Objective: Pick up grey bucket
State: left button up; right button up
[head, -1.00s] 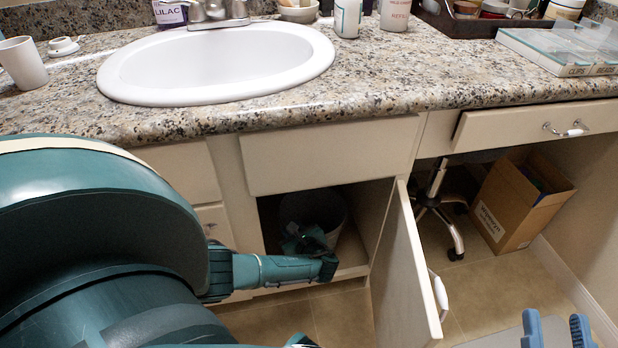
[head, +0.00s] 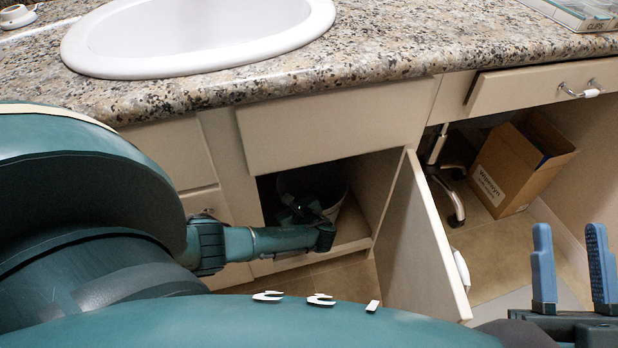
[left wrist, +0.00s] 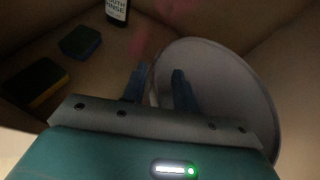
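The grey bucket (head: 330,183) stands inside the open cabinet under the sink, partly hidden behind my left arm. In the left wrist view the bucket (left wrist: 225,85) fills the right side, seen from above into its mouth. My left gripper (head: 305,203) is inside the cabinet at the bucket. In the left wrist view its fingers (left wrist: 158,88) are apart, one outside and one inside the bucket's left rim; I cannot tell whether either touches it. My right gripper (head: 572,265) is open and empty at the lower right, outside the cabinet.
The open cabinet door (head: 422,245) juts out right of my left arm. A dark bottle (left wrist: 117,10) and two sponges, one (left wrist: 80,42) farther and one (left wrist: 42,85) nearer, lie left of the bucket. The countertop (head: 250,85) overhangs the cabinet. A cardboard box (head: 520,165) stands under the counter.

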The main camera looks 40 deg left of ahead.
pick_arm(q)
grip_shut()
jog(key=shift+s, duration=0.1)
dwell(1.3)
